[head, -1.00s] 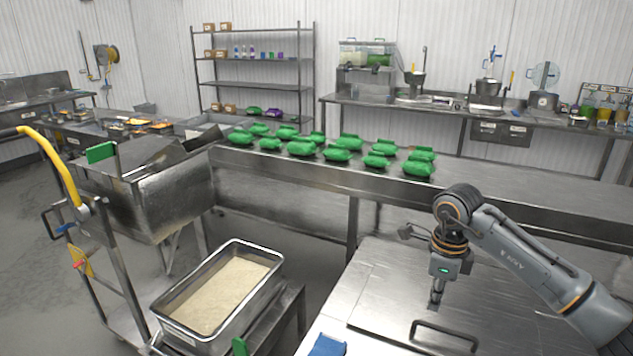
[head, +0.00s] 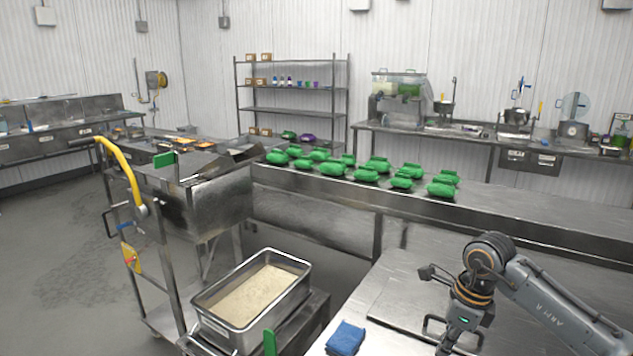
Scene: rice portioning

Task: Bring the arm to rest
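One arm of mine comes in from the right, over the steel worktop (head: 388,283). No held object is visible. My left gripper is not in the view. A steel pan of rice (head: 207,312) stands left of the worktop, well apart from the gripper.
A blue cloth (head: 346,338) lies on the worktop's front left. Several green bags (head: 333,169) line the long steel counter (head: 520,222) behind. A steel bin on a cart (head: 205,205) with a yellow handle (head: 122,172) stands left. Grey floor (head: 60,250) is open at far left.

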